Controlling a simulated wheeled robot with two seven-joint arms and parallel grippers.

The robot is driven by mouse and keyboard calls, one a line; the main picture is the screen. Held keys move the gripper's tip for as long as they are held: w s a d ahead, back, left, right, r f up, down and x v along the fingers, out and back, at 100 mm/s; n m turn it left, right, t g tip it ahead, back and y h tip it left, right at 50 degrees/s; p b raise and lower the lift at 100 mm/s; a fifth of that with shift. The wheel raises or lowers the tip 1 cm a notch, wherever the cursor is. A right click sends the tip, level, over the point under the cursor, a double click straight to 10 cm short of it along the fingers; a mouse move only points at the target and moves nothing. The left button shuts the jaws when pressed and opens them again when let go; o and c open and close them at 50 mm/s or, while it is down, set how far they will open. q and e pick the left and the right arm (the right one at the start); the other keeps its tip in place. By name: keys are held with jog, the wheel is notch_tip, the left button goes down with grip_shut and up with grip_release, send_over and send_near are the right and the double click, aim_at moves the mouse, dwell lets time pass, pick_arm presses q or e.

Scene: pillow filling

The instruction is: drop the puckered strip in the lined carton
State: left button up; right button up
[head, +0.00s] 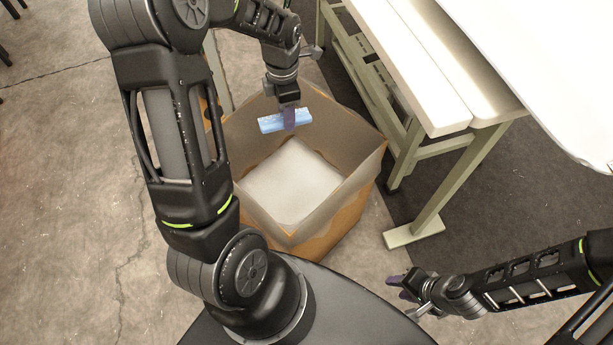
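The puckered strip (272,124) is light blue and is held roughly level over the far part of the lined carton. My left gripper (289,119) points down with its purple fingers on the strip, near its right half; the far finger is mostly hidden. The lined carton (355,172) is an open brown box with a greyish liner, and a pale white mass or bottom (292,185) shows inside. The strip appears apart from the carton's walls. My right gripper (398,287) is at the lower right, away from the carton, with its purple fingers apart and empty.
A white-topped table (428,75) with pale green legs stands right of the carton, its foot (412,234) close to the carton's right side. A dark mat (470,190) lies under it. Concrete floor (70,200) is free on the left.

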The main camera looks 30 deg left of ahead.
pick_arm(q)
jog(key=shift+w, duration=0.65)
jog(key=shift+s, duration=0.1)
pick_arm(e)
jog(key=shift+w+d, duration=0.15)
jog(key=shift+w, duration=0.5)
jog(key=shift+r, duration=0.1)
